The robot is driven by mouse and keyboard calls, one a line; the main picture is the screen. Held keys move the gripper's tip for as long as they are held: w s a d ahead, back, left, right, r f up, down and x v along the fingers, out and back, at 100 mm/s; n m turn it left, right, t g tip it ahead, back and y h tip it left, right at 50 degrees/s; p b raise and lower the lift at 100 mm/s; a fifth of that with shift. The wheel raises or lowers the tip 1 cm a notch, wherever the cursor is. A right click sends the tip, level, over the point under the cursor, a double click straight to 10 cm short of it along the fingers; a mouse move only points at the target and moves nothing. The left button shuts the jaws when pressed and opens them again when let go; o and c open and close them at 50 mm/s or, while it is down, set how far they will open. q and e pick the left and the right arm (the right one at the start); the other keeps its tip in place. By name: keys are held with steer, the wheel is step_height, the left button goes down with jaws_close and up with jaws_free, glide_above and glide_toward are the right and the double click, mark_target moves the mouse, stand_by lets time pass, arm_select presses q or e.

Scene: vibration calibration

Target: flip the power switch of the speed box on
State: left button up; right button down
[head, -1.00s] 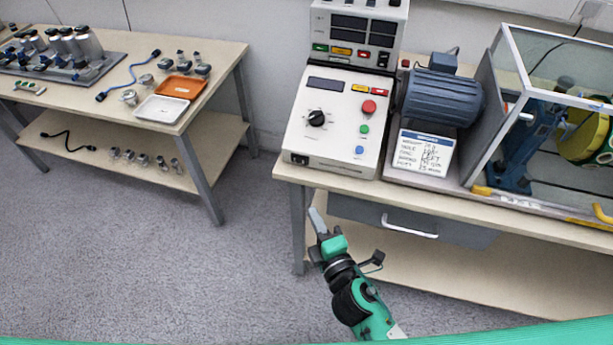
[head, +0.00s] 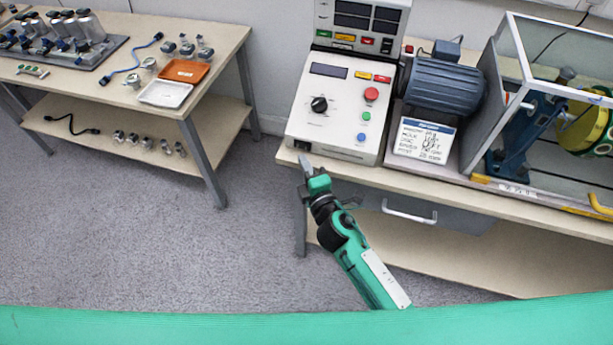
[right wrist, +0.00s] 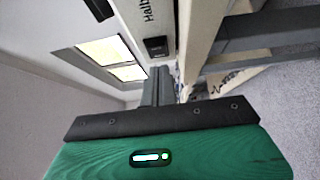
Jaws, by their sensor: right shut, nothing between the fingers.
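The speed box (head: 335,115) is the white unit with a dark display, a black knob and red, green and blue buttons, standing at the left end of the right bench. Its black power switch (head: 303,145) sits low at the left of the front face; it also shows in the right wrist view (right wrist: 156,46). My right gripper (head: 304,161) is shut and empty, with its fingertips just below the switch in the head view. In the right wrist view the shut fingers (right wrist: 158,82) point towards the switch. I cannot tell whether they touch it. My left gripper is not in view.
The bench edge (head: 390,180) lies close to my right arm. A drawer handle (head: 409,212) sticks out below. The floor between the benches is clear.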

steer(key=shift+w+d, duration=0.45)
steer(key=shift+w, duration=0.4)
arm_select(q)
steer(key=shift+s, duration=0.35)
arm_select(e)
steer(key=shift+w+d, duration=0.2)
steer(key=shift+w, duration=0.05)
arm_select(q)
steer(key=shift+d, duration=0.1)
